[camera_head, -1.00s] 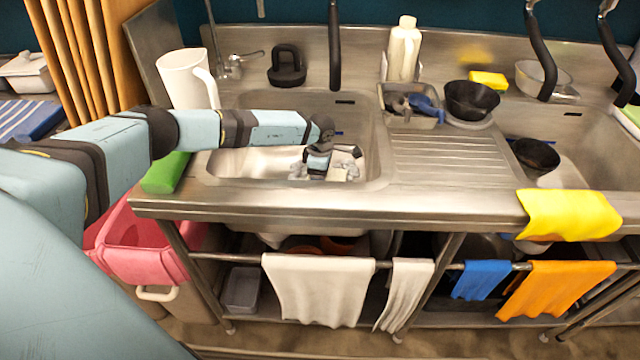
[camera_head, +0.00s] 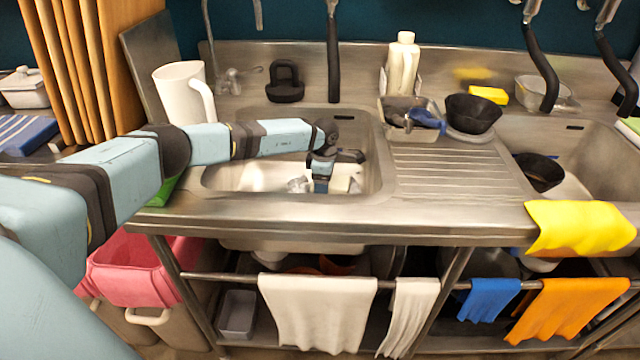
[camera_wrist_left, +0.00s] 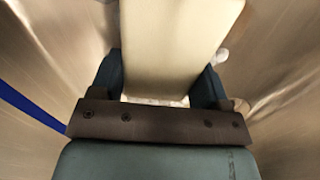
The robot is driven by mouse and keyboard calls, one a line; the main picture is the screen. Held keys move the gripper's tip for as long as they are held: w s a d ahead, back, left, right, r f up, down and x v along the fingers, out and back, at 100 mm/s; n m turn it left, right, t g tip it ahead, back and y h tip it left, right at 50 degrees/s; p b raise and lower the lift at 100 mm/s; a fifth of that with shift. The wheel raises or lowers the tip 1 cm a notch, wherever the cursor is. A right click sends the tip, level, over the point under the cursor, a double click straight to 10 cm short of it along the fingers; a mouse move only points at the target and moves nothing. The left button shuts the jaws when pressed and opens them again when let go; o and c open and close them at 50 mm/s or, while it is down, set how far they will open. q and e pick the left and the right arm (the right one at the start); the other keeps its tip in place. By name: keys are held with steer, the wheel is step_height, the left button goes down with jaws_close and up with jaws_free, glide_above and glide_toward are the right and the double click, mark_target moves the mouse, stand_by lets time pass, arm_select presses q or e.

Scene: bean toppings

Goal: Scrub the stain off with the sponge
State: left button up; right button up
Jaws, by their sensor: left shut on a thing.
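My left gripper (camera_head: 321,178) points down into the left sink basin (camera_head: 230,180). In the left wrist view the gripper (camera_wrist_left: 160,78) is shut on a cream, flat-faced block (camera_wrist_left: 175,40), which could be a sponge. The block's far end runs out of the picture, and I cannot tell whether it touches the basin. A yellow sponge-like block (camera_head: 490,94) lies on the ledge at the back right. A blurred yellowish smear (camera_head: 473,73) marks the steel backsplash above it. I cannot make out a stain in the basin. My right gripper is not in view.
A white jug (camera_head: 180,92), a black weight-like object (camera_head: 285,82) and a cream bottle (camera_head: 402,62) stand behind the basin. A caddy (camera_head: 393,115) and black bowl (camera_head: 472,113) sit to its right. The ribbed drainboard (camera_head: 450,165) is clear.

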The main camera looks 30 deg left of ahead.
arm_select(q)
steer(key=shift+w+d, duration=0.15)
steer(key=shift+d, duration=0.35)
steer(key=s+p, duration=0.1)
steer(key=s+d+p, duration=0.1)
steer(key=shift+d+r+p, duration=0.1)
steer(key=shift+r+p, duration=0.1)
steer(key=shift+p, duration=0.15)
steer(key=shift+s+d+f+p, duration=0.2)
steer(key=shift+s+d+p, duration=0.15)
steer(key=shift+s, duration=0.2)
steer(key=s+p, duration=0.1)
steer(key=s+d+p, duration=0.1)
steer(key=shift+s+d+p, duration=0.25)
steer(key=shift+s+p, duration=0.05)
steer(key=shift+s+d+f, duration=0.15)
steer(key=shift+s, duration=0.15)
steer(key=shift+s+d+p, duration=0.45)
steer(key=shift+s+p, duration=0.25)
steer(key=shift+p, duration=0.15)
steer(key=shift+s+d+p, duration=0.35)
steer(key=shift+s+p, duration=0.2)
steer(key=shift+s, duration=0.1)
steer(key=shift+s+d, duration=0.15)
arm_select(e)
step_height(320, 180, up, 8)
